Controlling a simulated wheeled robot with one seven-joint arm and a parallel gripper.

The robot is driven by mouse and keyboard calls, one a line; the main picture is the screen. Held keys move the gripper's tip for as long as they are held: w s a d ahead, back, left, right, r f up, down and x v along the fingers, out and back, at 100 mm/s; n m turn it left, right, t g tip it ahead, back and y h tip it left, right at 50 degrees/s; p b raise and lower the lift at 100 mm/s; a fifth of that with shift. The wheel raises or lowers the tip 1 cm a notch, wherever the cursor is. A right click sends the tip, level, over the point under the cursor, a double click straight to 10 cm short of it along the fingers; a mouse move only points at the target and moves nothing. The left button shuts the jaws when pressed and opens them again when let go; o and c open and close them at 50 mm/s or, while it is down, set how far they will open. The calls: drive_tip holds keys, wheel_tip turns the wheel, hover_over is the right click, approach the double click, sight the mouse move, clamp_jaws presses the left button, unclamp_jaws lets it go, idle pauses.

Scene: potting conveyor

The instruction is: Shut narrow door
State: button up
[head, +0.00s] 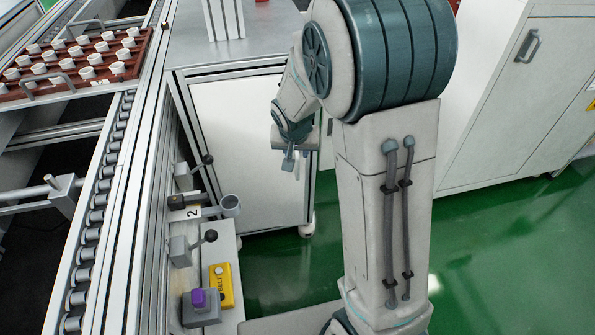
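A white door-like panel (245,150) in a metal frame stands below the grey worktop, left of my arm. The right-hand white cabinet (480,110) has a door with a grey bar handle (527,48); this door looks flush with its front. I cannot tell for certain which is the narrow door. My gripper (288,163) points down in front of the right part of the framed panel. Its fingers are small and seen from above, so I cannot tell whether they are open or touch the panel. My arm hides the space between the panel and the cabinet.
A roller conveyor (92,215) runs along the left, with a red-brown tray (60,88) of white cups. Levers, a yellow box (221,286) and a purple button (198,298) sit beside it. Green floor (500,260) is clear at the right.

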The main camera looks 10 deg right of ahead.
sight(297, 166)
drive_tip(key=b+x, duration=0.3)
drive_tip(key=x, duration=1)
drive_tip(key=shift+f, duration=0.15)
clamp_jaws()
